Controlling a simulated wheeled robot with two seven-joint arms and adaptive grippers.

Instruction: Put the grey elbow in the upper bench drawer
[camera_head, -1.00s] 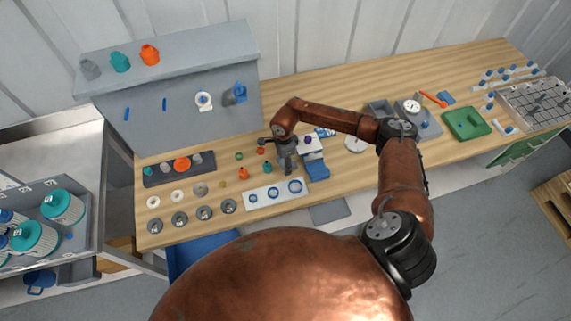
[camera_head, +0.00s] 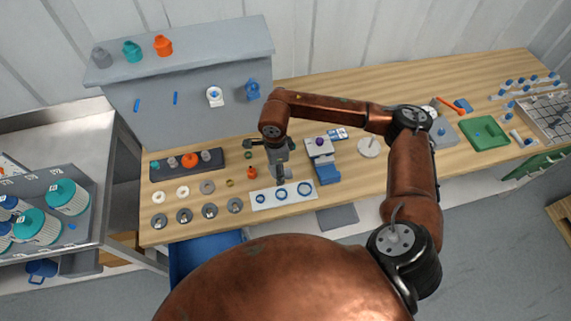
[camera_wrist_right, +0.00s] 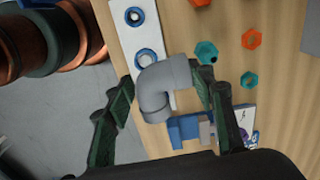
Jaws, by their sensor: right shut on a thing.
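The grey elbow (camera_wrist_right: 163,88) is a smooth bent pipe piece. In the right wrist view it sits between the two fingers of my right gripper (camera_wrist_right: 165,100), which is shut on it. In the head view my right gripper (camera_head: 281,172) points down over the bench, just behind the white strip with blue rings (camera_head: 268,200). The elbow (camera_head: 287,174) is small and partly hidden there. A blue panel (camera_head: 203,255) shows under the bench's front edge, partly covered by my arm; I cannot tell whether it is a drawer. My left gripper is not in view.
A blue and white block (camera_head: 326,167) stands right of the gripper. An orange fitting (camera_head: 251,173) and metal rings (camera_head: 210,210) lie to the left. A grey shelf unit (camera_head: 190,100) stands behind. A green tray (camera_head: 484,133) is far right.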

